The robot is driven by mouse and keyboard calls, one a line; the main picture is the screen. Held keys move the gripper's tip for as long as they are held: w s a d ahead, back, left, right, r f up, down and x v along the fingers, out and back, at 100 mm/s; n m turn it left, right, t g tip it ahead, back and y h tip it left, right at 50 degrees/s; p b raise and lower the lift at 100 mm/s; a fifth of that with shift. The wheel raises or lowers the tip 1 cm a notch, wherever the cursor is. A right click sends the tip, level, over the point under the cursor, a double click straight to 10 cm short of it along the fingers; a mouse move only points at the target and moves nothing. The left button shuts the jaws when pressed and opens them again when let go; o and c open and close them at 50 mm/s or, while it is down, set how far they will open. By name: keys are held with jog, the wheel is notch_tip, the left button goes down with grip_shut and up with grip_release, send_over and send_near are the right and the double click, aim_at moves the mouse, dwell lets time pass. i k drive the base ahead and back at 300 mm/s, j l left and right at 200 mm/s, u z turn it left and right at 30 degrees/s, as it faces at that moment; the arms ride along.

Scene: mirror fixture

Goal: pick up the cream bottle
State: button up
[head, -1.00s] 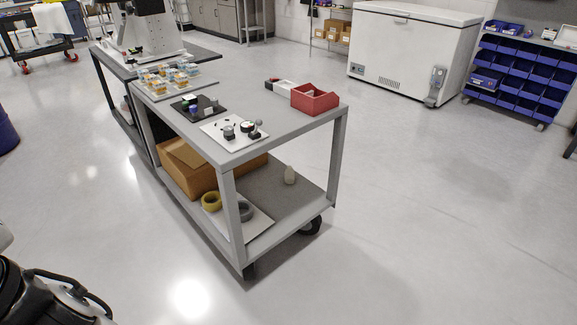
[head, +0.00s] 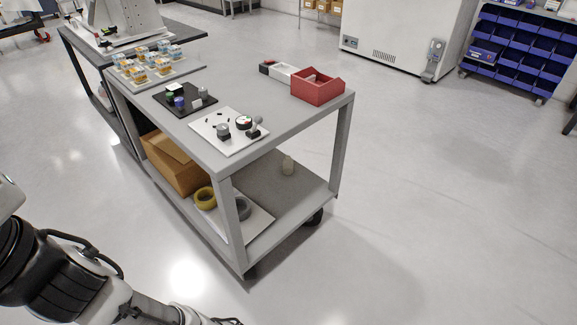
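My arm reaches in from the lower left corner. My gripper's fingers are not in view.
The cart's top (head: 270,112) overhangs the lower shelf, with corner legs beside the opening. A cardboard box (head: 172,165), a yellow ring (head: 205,198) and a grey ring (head: 243,208) share the shelf. A red bin (head: 318,88) sits on top. Floor to the right is clear.

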aim_at(287, 163)
jog(key=i+l+u, duration=0.1)
jog(key=l, duration=0.4)
jog(key=i+l+u, duration=0.15)
jog(key=l, duration=0.35)
jog(key=i+l+u, duration=0.1)
jog(key=i+l, duration=0.15)
jog(key=l, duration=0.25)
jog(key=i+l+u, duration=0.15)
jog(key=l, duration=0.35)
jog(key=l+u, duration=0.1)
jog(key=l, duration=0.45)
jog(key=i+l+u, duration=0.15)
jog(key=l, duration=0.4)
jog(key=i+j, duration=0.25)
jog(key=i, duration=0.2)
jog(key=i+j, duration=0.55)
jog(key=i, duration=0.3)
